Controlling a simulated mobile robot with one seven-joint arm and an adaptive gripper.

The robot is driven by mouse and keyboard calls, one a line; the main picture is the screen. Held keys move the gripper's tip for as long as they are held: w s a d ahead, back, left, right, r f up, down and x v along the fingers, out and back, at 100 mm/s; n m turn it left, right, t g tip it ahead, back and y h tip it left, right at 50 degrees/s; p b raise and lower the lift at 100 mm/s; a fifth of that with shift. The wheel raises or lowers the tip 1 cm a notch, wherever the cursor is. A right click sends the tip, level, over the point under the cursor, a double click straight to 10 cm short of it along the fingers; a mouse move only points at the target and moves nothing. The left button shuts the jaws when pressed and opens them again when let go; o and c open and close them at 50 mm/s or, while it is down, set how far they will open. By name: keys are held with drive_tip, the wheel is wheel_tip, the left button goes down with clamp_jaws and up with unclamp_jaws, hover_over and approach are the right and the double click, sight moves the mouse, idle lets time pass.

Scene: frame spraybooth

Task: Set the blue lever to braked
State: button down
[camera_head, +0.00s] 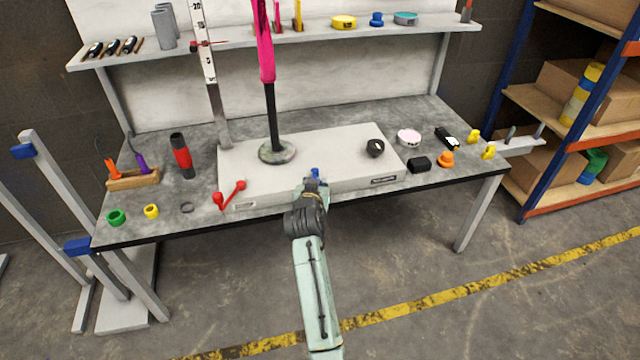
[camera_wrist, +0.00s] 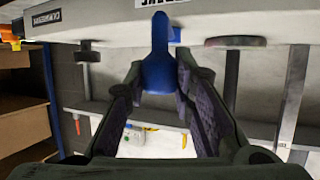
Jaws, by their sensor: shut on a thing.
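The blue lever (camera_wrist: 158,62) hangs in the middle of the wrist view, in front of the pale box's edge. My gripper (camera_wrist: 162,75) has one finger on each side of it and is shut on it. In the head view, only a small bit of the blue lever (camera_head: 315,172) shows at the front edge of the pale box (camera_head: 345,146), just beyond my gripper (camera_head: 313,188). My gripper hides most of the lever there. A label above the lever is cut off in the wrist view, so I cannot read it.
The box stands on a grey workbench (camera_head: 420,195). A pink-sleeved post (camera_head: 269,90) rises behind my gripper. The floor before the bench is clear.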

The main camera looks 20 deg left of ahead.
drive_tip(key=shift+s+a+m+h+b, duration=0.2)
drive_tip(key=shift+a+m+h+b, duration=0.7)
drive_tip(key=shift+a+m+h, duration=0.4)
drive_tip(key=shift+s+a+m+h+b, duration=0.15)
drive_tip(key=shift+a+m+h+b, duration=0.85)
drive_tip(key=shift+h, duration=0.5)
drive_tip(key=shift+d, duration=0.1)
drive_tip(key=c, duration=1.4)
unclamp_jaws()
drive_tip(key=shift+o, duration=0.2)
drive_tip(key=v, duration=1.2)
